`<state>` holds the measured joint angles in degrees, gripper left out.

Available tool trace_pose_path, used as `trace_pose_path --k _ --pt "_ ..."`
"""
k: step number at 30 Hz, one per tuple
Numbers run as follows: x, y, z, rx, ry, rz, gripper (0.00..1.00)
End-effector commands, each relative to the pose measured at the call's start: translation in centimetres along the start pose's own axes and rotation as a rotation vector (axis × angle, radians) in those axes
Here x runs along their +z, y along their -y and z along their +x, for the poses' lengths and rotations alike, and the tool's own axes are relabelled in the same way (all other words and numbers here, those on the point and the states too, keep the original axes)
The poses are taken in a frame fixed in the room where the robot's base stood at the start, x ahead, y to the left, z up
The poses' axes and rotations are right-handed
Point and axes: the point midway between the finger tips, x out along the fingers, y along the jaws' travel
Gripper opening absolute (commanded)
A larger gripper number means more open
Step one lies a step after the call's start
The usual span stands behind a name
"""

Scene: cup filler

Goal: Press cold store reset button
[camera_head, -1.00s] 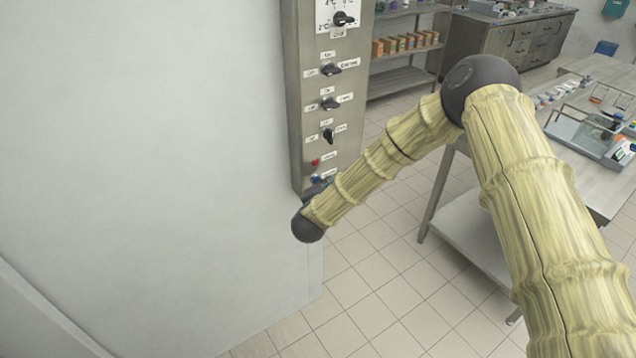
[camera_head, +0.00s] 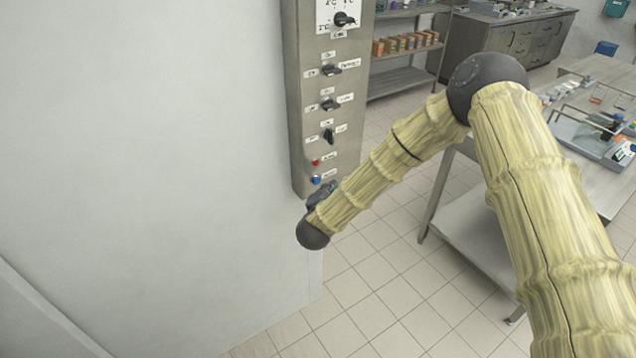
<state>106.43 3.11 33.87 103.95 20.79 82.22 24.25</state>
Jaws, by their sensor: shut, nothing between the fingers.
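A grey metal control panel (camera_head: 304,120) is mounted on the edge of the white wall. Near its lower end are a red light or button (camera_head: 315,162) and, below it, a blue button (camera_head: 316,180), each with a small white label too small to read. My gripper (camera_head: 322,192) is a small dark shape just below and right of the blue button, mostly hidden behind my arm's wrist. It is shut and empty. I cannot tell whether it touches the panel; the blue button is uncovered.
Several black rotary knobs (camera_head: 330,70) sit higher on the panel. A steel table (camera_head: 470,215) with trays and small items stands at the right. Shelves (camera_head: 405,78) with boxes and a steel cabinet (camera_head: 500,45) are behind. Tiled floor between is clear.

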Motion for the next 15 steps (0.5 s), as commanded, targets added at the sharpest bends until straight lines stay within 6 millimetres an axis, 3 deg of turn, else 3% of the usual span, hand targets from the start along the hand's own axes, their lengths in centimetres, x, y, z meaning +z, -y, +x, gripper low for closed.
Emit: trace_pose_path --k 15 --pt "-2.0 -2.0 -2.8 0.000 0.000 -0.001 0.00"
